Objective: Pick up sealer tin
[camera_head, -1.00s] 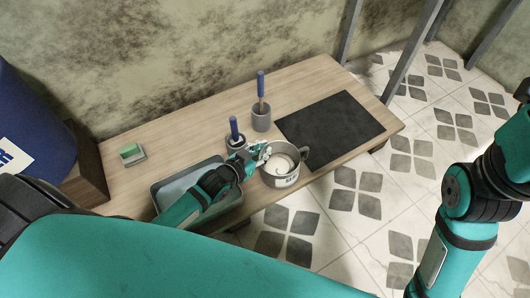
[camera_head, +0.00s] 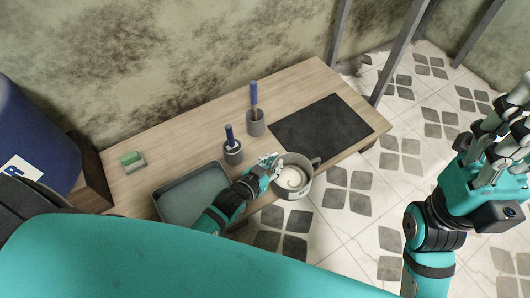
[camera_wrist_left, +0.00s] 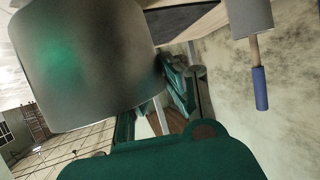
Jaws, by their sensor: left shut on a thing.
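The sealer tin (camera_head: 306,184) is a grey metal pot with a side handle and whitish content. In the head view it overlaps the table's front edge and appears raised off the top. My left gripper (camera_head: 271,166) is shut on the tin's left rim; its fingertips are partly hidden. In the left wrist view the tin (camera_wrist_left: 85,65) is a large grey cylinder filling the upper left. My right gripper (camera_head: 498,130) is at the right edge of the head view, away from the table, partly cut off; its jaw opening is unclear.
The wooden table (camera_head: 175,140) holds a grey tray (camera_head: 190,193), two grey cups (camera_head: 233,153) (camera_head: 256,126) with blue-handled tools, a green-topped block (camera_head: 132,161) and a dark mat (camera_head: 322,126). A blue barrel (camera_head: 38,130) stands at left. Metal posts (camera_head: 404,50) stand behind right.

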